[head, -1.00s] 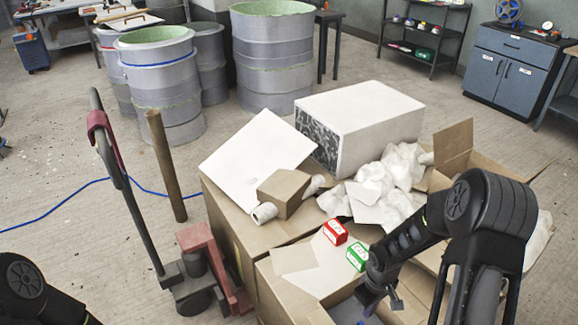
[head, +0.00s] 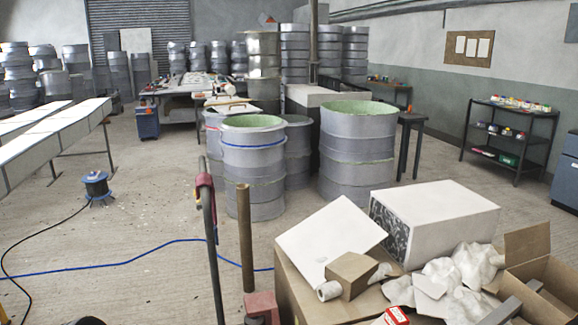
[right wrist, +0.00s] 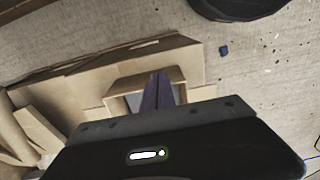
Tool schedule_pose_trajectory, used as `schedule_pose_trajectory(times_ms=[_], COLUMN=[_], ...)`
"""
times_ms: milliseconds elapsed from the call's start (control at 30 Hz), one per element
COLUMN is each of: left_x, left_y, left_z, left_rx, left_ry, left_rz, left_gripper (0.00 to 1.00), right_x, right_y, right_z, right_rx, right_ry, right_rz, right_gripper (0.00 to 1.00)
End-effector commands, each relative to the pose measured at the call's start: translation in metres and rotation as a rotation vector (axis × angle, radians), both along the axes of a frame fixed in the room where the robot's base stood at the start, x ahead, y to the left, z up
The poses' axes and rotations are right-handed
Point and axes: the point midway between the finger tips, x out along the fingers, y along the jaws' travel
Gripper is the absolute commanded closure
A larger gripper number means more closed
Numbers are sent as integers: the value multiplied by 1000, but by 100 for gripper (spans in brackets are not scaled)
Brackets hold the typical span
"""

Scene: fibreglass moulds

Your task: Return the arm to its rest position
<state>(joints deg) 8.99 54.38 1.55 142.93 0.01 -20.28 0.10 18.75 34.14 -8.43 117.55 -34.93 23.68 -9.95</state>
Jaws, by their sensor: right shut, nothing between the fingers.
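My right gripper (right wrist: 158,92) shows in the right wrist view as dark purple fingers, closed together with nothing between them. The fingers are over a small open cardboard box (right wrist: 174,72), apparently above it; the exact height is unclear. In the head view the right gripper cannot be made out. My left gripper is in neither current view.
In the head view, a cardboard carton (head: 290,295) bears a white panel (head: 331,240), a small brown box (head: 351,274) and a large white block (head: 435,222). A red box (head: 396,317) shows at the bottom edge. Grey drums (head: 358,165) stand behind. Floor is open at left.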

Motion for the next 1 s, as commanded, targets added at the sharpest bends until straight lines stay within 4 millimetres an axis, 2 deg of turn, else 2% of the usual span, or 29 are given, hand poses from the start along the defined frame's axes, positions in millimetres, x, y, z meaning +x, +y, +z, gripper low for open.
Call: schedule_pose_trajectory(times_ms=[267, 433, 633, 767, 900, 1000], left_x=[0, 0, 0, 0, 0, 0], left_y=[0, 0, 0, 0, 0, 0], left_z=[0, 0, 0, 0, 0, 0], left_rx=[0, 0, 0, 0, 0, 0], left_ry=[-1, 0, 0, 0, 0, 0], left_rz=[0, 0, 0, 0, 0, 0], left_gripper=[46, 46, 46, 46, 46, 46], right_x=[-5, -11, -29, -55, -99, -124], right_y=[38, 70, 133, 188, 246, 267], right_z=[-14, -24, -41, -52, -61, -63], right_rx=[65, 119, 220, 300, 363, 372], right_ry=[-11, -19, -23, -14, 12, 24], right_rz=[-21, -47, -111, -191, -318, -390], right_gripper=[100, 100, 100, 100, 100, 100])
